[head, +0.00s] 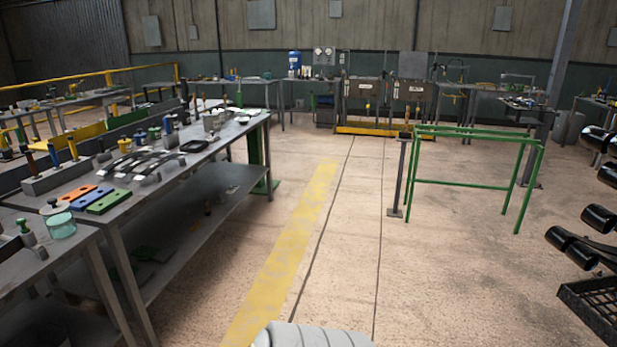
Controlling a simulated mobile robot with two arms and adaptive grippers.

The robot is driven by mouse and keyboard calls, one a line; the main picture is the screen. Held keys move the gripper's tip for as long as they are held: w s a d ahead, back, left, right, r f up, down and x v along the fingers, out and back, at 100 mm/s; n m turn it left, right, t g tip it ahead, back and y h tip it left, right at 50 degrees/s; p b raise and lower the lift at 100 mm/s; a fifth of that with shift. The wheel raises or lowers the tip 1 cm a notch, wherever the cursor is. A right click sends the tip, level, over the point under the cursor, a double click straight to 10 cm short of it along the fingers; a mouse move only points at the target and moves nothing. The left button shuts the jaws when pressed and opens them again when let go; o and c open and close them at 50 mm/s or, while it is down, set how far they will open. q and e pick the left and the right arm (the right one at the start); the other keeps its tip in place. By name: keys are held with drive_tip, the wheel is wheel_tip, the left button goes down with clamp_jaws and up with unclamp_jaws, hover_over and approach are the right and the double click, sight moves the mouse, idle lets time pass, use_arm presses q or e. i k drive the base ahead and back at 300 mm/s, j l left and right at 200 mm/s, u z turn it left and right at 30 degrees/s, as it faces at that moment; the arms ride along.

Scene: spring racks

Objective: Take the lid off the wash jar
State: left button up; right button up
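A small teal glass jar (62,228), which looks like the wash jar, stands upright near the right edge of the near-left bench (85,238). Its top looks flat and pale; I cannot tell whether a lid is on it. A pale round disc with a knob (54,207) sits just behind the jar; it looks like a lid, but I cannot tell what it rests on. Neither of my grippers is in view.
Orange, blue and green plates (108,201) lie behind the jar. A green-topped tool (28,232) stands to its left. The floor (330,250) right of the benches is clear. A green frame (478,182) and black cylinders (600,217) stand further right.

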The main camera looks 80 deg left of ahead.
sight(54, 207)
drive_tip(key=u, duration=4.25)
drive_tip(key=i+l+u, duration=0.2)
drive_tip(key=u, duration=0.2)
drive_tip(key=i+l+u, duration=0.2)
drive_tip(key=u, duration=0.2)
